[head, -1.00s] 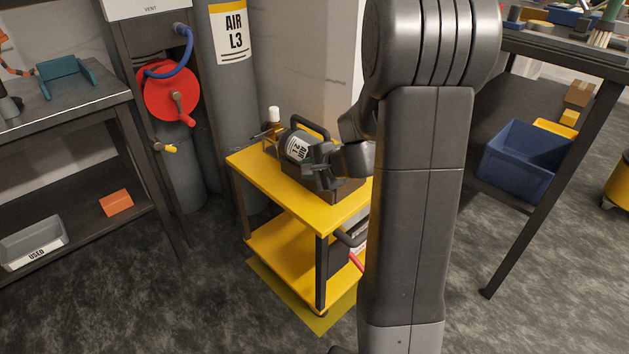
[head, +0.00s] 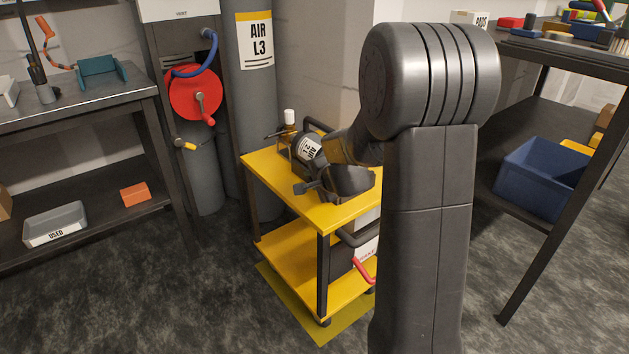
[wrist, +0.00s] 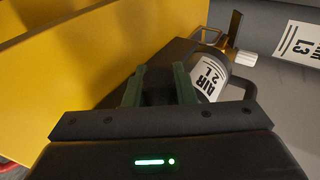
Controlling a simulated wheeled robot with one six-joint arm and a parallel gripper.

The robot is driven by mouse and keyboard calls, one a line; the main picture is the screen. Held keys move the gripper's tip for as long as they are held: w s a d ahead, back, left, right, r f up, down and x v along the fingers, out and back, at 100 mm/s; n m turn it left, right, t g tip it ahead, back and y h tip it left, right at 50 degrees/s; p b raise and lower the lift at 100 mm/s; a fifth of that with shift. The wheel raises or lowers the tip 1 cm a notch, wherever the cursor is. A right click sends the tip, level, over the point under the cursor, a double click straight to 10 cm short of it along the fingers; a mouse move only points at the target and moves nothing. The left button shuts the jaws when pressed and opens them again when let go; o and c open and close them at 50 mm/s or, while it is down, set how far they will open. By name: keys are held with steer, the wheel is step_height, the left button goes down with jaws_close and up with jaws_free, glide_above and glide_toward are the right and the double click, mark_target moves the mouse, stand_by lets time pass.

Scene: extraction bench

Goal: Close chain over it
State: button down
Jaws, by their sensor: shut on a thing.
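A small dark cylinder with a white AIR 2L label (head: 309,149) lies in a dark holder on the yellow cart's top (head: 268,176). Its brass and white valve end (head: 290,128) points to the back left. The label also shows in the wrist view (wrist: 210,76), right of my fingers. In the wrist view, my two green fingers (wrist: 158,88) stand either side of a dark part beside the cylinder; what that part is, I cannot tell. I cannot make out a chain. My arm hides the holder's right side.
A tall AIR L3 cylinder (head: 254,90) and a red reel (head: 194,92) stand behind the cart. A bench (head: 90,106) is at left, a table (head: 560,52) with a blue bin (head: 540,178) below at right. The floor in front is clear.

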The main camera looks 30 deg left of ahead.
steer(key=shift+f, duration=0.2)
steer(key=c, duration=1.2)
jaws_free()
steer(key=shift+r, duration=0.1)
steer(key=shift+d+r, duration=0.15)
steer(key=shift+d, duration=0.05)
steer(key=p+v, duration=0.3)
steer(key=v, duration=1)
steer(key=shift+d, duration=0.15)
steer(key=shift+s, duration=0.1)
